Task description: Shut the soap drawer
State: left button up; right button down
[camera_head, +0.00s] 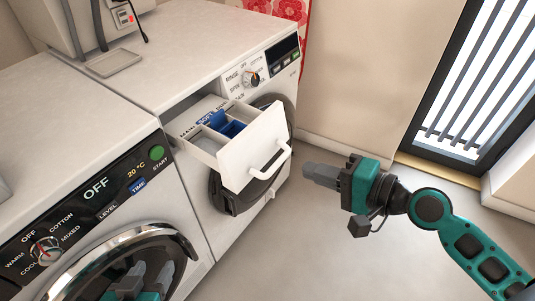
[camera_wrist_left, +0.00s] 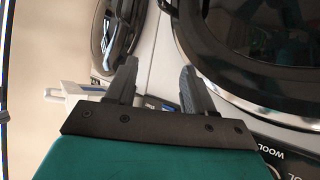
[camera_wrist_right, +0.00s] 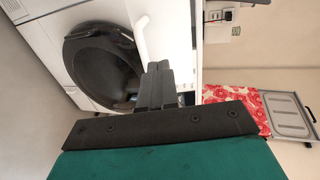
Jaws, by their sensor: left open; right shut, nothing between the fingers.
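The soap drawer (camera_head: 235,152) is pulled out from the far washing machine (camera_head: 222,222). Its compartments and a blue insert (camera_head: 226,124) show. A white bar handle (camera_head: 272,160) is on its front. My right gripper (camera_head: 307,172) is shut and empty, to the right of the handle and apart from it in the head view. In the right wrist view the handle (camera_wrist_right: 142,38) is just beyond the closed fingers (camera_wrist_right: 158,72). My left gripper (camera_wrist_left: 160,78) is open and empty in front of the machines. The drawer (camera_wrist_left: 78,88) is partly hidden beyond its fingers.
Floor right of the machines is clear.

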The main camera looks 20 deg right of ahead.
jog(key=x, duration=1)
jog(key=shift+w+a+f, duration=0.2)
jog(key=shift+w+a, duration=0.2)
jog(key=shift+w, duration=0.15)
jog(key=shift+w+a+r, duration=0.1)
jog(key=shift+w+a, duration=0.25)
jog(key=shift+w, duration=0.05)
jog(key=p, duration=0.1)
send_near(204, 122)
jog(key=x, duration=0.2)
jog(key=b+x, duration=0.1)
jog(key=x, duration=0.2)
jog(key=a+r+x, duration=0.1)
jog(key=x, duration=0.2)
jog(key=shift+s+a, duration=0.2)
jog(key=shift+s+d+r, duration=0.1)
jog(key=shift+s, duration=0.05)
